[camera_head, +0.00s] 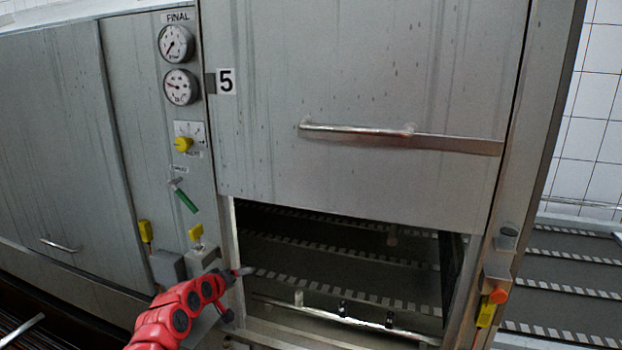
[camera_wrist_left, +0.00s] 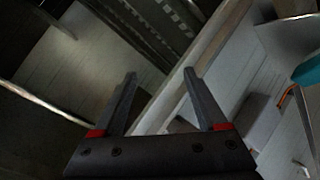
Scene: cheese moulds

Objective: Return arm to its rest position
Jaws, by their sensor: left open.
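My left arm (camera_head: 175,312), with red links, comes up from the bottom left in the head view. Its left gripper (camera_head: 240,272) is small there, in front of the lower left edge of the opening under a grey door (camera_head: 360,80). In the left wrist view the left gripper (camera_wrist_left: 160,74) has its two dark fingers spread apart with nothing between them. A pale edge strip (camera_wrist_left: 190,65) runs behind the fingers; I cannot tell how far away it is. My right gripper is in neither view.
The door, with a metal handle (camera_head: 400,136), is partly raised. Below it are dark slatted shelves (camera_head: 340,250) and a metal bar (camera_head: 345,317). Gauges (camera_head: 176,43), a yellow knob (camera_head: 183,144) and a green lever (camera_head: 185,200) are on the panel at left. An orange button (camera_head: 499,296) is at right.

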